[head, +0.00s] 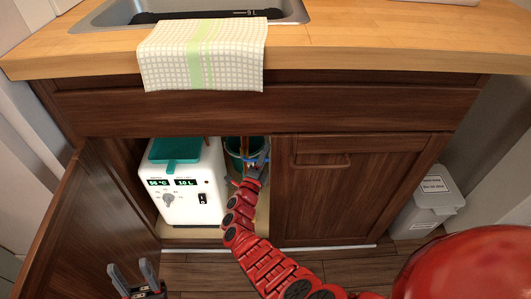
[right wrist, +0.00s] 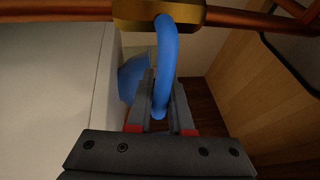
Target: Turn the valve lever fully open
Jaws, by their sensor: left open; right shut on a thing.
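The blue valve lever (right wrist: 165,55) curves down from a brass valve body (right wrist: 158,13) on a copper pipe (right wrist: 240,17) in the right wrist view. My right gripper (right wrist: 162,88) is shut on the lever, which runs between its two fingers. In the head view my right gripper (head: 257,163) reaches into the open cabinet, and its own fingers hide most of the valve there. My left gripper (head: 137,279) is open and empty at the bottom left, low in front of the cabinet.
A white water heater (head: 186,190) with a teal top stands left of the valve. A green bucket (head: 233,146) is behind my right gripper. The left door (head: 85,225) is open; the right door (head: 350,190) is shut. A checked towel (head: 203,55) hangs over the counter edge.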

